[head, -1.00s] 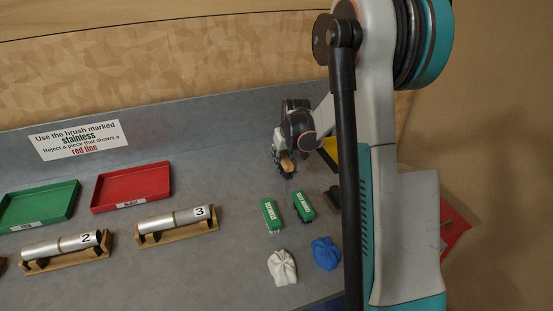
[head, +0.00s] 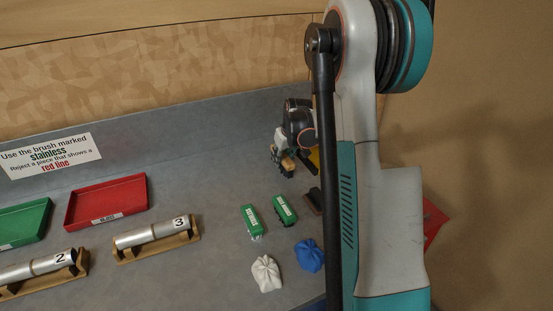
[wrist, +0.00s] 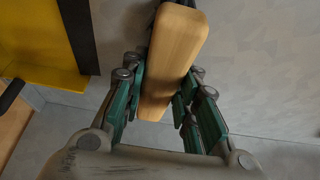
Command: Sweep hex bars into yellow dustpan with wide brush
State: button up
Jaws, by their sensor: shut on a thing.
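My gripper (head: 286,163) is shut on a pale wooden block-shaped handle, which I take to be the wide brush (wrist: 172,62). In the wrist view the green-sided fingers (wrist: 160,90) press on both sides of it. Its bristles are hidden in that view. The yellow dustpan (wrist: 42,48) shows at the upper left of the wrist view, apart from the handle. In the head view only a small yellow part of it (head: 314,157) shows, right beside my gripper and partly hidden by my arm. I cannot make out any hex bars.
Two green labelled blocks (head: 252,221), a dark brown block (head: 316,199), a white cloth (head: 266,273) and a blue cloth (head: 309,255) lie nearer. Metal tubes on wooden stands (head: 156,235), a red tray (head: 107,201) and a green tray (head: 20,222) are left. A sign (head: 50,156) is behind.

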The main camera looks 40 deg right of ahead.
jog(key=shift+s+d, duration=0.3)
jog(key=shift+d, duration=0.85)
jog(key=shift+s+d, duration=0.25)
jog(key=shift+d, duration=0.95)
jog(key=shift+s+d, duration=0.3)
jog(key=shift+d, duration=0.95)
jog(key=shift+d, duration=0.1)
jog(key=shift+s+d+r, duration=0.1)
jog(key=shift+s+d, duration=0.2)
jog(key=shift+d, duration=1.05)
jog(key=shift+s+d+r, duration=0.1)
jog(key=shift+s+d, duration=0.15)
jog(key=shift+d, duration=1.05)
jog(key=shift+s+d+r, duration=0.1)
jog(key=shift+s+d, duration=0.2)
jog(key=shift+d, duration=1.05)
jog(key=shift+r, duration=0.1)
jog(key=shift+d+r+p, duration=0.15)
jog(key=shift+r+p, duration=0.15)
jog(key=shift+r, duration=0.2)
jog(key=shift+r+p, duration=1.6)
jog(key=shift+r, duration=1.3)
